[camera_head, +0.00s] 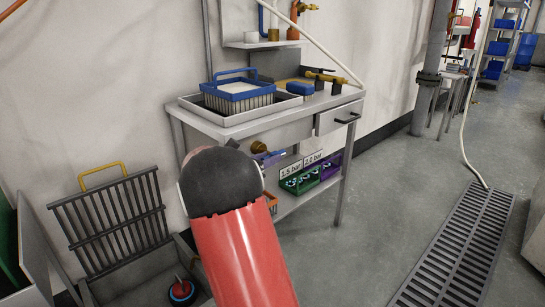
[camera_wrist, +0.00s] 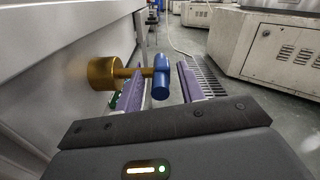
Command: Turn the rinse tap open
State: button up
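The rinse tap has a round brass body (camera_wrist: 103,72) at the wall side and a blue lever handle (camera_wrist: 161,78) on a brass stem, in the wrist view. My gripper (camera_wrist: 159,88) is open, its two purple-padded fingers apart. The blue handle appears between the fingers in the picture, with a gap on each side; whether it is within their reach I cannot tell. In the head view the brass tap body (camera_head: 258,146) shows under the workbench's front, just past my red arm. The arm's dark joint hides most of my gripper there.
The steel workbench (camera_head: 215,125) carries a blue-framed basket (camera_head: 240,95) in a tray. Green and purple bins (camera_head: 308,180) stand on its lower shelf. A grated basin (camera_head: 110,225) is at lower left. A floor drain grate (camera_head: 460,245) and open floor lie right.

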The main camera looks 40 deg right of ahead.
jog(key=shift+w+d, duration=0.15)
jog(key=shift+d, duration=0.95)
jog(key=shift+c, duration=0.2)
grip_shut()
